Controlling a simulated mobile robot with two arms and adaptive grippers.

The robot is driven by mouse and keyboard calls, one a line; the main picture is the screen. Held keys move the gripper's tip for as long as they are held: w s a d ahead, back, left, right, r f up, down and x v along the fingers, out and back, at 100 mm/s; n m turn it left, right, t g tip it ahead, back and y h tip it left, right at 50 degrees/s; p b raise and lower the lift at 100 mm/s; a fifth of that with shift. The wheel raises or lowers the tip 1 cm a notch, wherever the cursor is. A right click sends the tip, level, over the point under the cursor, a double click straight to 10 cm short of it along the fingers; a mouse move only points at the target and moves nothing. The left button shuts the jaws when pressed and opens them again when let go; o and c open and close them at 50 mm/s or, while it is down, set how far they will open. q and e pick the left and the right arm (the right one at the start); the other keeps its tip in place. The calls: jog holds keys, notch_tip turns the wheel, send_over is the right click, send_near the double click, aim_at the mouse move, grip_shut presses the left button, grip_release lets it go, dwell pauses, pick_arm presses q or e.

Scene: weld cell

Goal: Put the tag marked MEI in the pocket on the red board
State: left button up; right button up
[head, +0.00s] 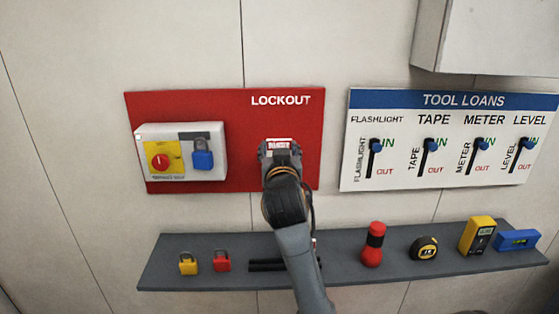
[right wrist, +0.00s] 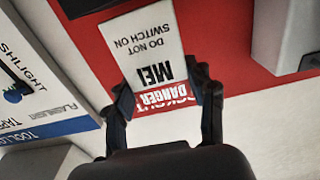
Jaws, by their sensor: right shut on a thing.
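The white tag marked MEI (right wrist: 150,45), with a red DANGER band, is held in my right gripper (right wrist: 165,93). It appears upside down in the right wrist view, its far end in front of the red board (right wrist: 235,50). In the head view only the tag's top edge shows above my right gripper (head: 280,150), in front of the right part of the red LOCKOUT board (head: 235,110). A dark piece (right wrist: 90,7) at the top of the right wrist view may be the pocket; the tag overlaps its edge. I cannot tell whether they touch. My left gripper is out of view.
A switch box (head: 215,140) with a blue padlock (head: 202,160) is left on the board. The TOOL LOANS board (head: 400,105) is to the right. Below, a grey shelf (head: 340,277) holds padlocks, a flashlight (head: 373,245), a tape (head: 424,248) and a meter (head: 477,235).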

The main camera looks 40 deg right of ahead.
jog(key=f, duration=0.1)
jog(key=f+p, duration=0.1)
jog(key=f, duration=0.1)
jog(key=shift+w+d+f, duration=0.15)
jog(key=shift+d+f, duration=0.05)
jog(key=shift+d, duration=0.05)
jog(key=shift+f, duration=0.1)
jog(key=shift+a+f, duration=0.1)
jog(key=shift+f, duration=0.15)
jog(key=o, duration=1)
jog(key=shift+o, duration=0.2)
